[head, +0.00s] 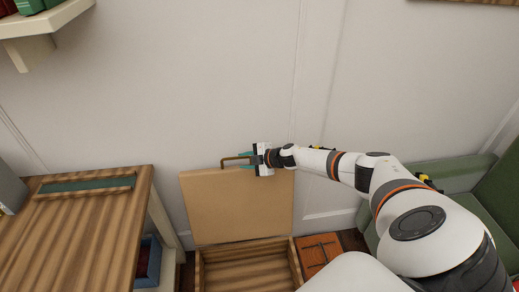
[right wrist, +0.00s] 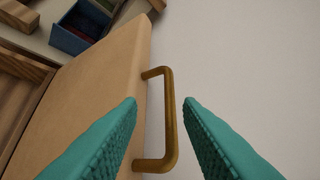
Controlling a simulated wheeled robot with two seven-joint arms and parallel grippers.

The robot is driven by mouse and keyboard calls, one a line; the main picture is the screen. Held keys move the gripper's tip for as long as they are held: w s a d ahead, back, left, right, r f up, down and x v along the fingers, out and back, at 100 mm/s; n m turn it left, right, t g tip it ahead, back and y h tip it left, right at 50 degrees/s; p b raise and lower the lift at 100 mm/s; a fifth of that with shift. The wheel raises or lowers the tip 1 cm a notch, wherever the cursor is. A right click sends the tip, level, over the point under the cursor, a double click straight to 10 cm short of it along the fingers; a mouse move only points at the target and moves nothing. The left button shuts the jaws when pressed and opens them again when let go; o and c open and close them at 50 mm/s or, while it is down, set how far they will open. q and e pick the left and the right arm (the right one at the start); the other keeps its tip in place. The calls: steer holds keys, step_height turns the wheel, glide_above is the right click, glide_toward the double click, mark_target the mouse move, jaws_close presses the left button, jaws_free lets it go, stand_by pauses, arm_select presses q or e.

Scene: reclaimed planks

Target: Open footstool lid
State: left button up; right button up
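The footstool lid (head: 236,212) is a tan panel standing upright at the back of the open wooden footstool box (head: 297,264), near the wall. A brass handle (head: 237,158) is at its top edge. My right gripper (head: 248,160) is at the handle. In the right wrist view, the teal fingers (right wrist: 160,105) are open, one on each side of the handle (right wrist: 172,115), with a visible gap to it. The lid's face (right wrist: 90,95) also shows there. The box's inside looks empty where visible. My left gripper is not in view.
A wooden desk (head: 80,220) stands at the left, with a blue bin (head: 148,262) beside it. A shelf (head: 45,25) is at the upper left. An orange-brown box (head: 316,252) sits right of the footstool. A green armchair (head: 495,200) is at the right.

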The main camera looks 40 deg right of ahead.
steer(key=v, duration=0.8)
steer(key=shift+a, duration=0.15)
steer(key=s+a+f+m+g+h, duration=0.1)
steer(key=s+a+f+m, duration=0.15)
steer(key=s+f, duration=0.45)
steer(key=s+a+f+m+g+h, duration=0.1)
steer(key=s+a+f+m+h, duration=0.15)
steer(key=f, duration=0.75)
steer(key=s+a+f+m+h, duration=0.1)
steer(key=s+a+f+m, duration=0.15)
steer(key=s+f, duration=0.45)
steer(key=s+a+f+m+g, duration=0.2)
steer(key=s+a+f, duration=0.2)
steer(key=s, duration=0.6)
steer(key=s+a+f+m+g, duration=0.2)
steer(key=s+a+f, duration=0.3)
steer(key=s, duration=0.6)
steer(key=s+a+f+m+g, duration=0.2)
steer(key=s+a+f+g, duration=0.2)
steer(key=s+f, duration=0.3)
steer(key=s+a, duration=0.1)
steer(key=s, duration=0.3)
steer(key=shift+f, duration=0.4)
